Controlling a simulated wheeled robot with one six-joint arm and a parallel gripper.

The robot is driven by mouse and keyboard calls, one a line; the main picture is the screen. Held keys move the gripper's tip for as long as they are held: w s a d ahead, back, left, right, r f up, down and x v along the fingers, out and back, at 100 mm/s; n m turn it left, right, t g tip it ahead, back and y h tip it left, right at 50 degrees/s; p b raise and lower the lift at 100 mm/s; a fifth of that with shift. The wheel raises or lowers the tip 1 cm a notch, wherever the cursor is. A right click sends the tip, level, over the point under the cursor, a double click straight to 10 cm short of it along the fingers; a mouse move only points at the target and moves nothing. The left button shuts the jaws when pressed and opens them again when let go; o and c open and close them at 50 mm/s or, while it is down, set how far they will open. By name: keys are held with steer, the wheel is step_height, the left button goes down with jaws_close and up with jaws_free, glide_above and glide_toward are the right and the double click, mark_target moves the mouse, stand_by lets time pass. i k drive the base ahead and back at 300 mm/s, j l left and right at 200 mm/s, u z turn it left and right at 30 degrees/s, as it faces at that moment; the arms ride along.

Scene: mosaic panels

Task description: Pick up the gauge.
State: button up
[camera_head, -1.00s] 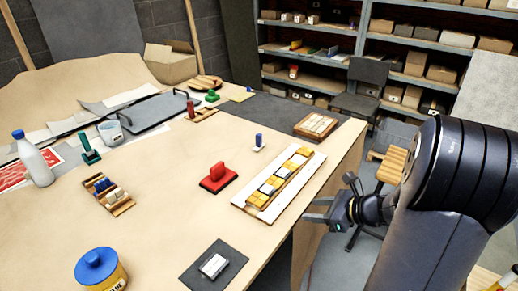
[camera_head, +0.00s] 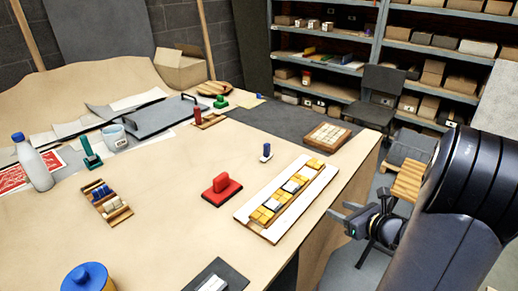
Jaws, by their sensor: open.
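I cannot tell for certain which thing is the gauge. A small pale block (camera_head: 212,284) lies on a dark square mat (camera_head: 232,273) at the bottom edge, partly cut off. A red block with a raised handle (camera_head: 221,189) stands mid-table. My gripper (camera_head: 350,217) is open and empty, right of the panel and beyond the table's right edge, apart from everything on the table.
A slotted wooden rack (camera_head: 118,215), a blue-lidded jar (camera_head: 88,278), a white bottle (camera_head: 35,165) and a green-handled tool (camera_head: 90,152) stand on the left. A framed tile board (camera_head: 327,136) lies at the back right. Bare tabletop surrounds the red block. A stool (camera_head: 408,182) stands beyond my gripper.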

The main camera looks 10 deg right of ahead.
mark_target(267, 155)
steer(key=i+l+u, duration=0.7)
steer(key=i, duration=0.1)
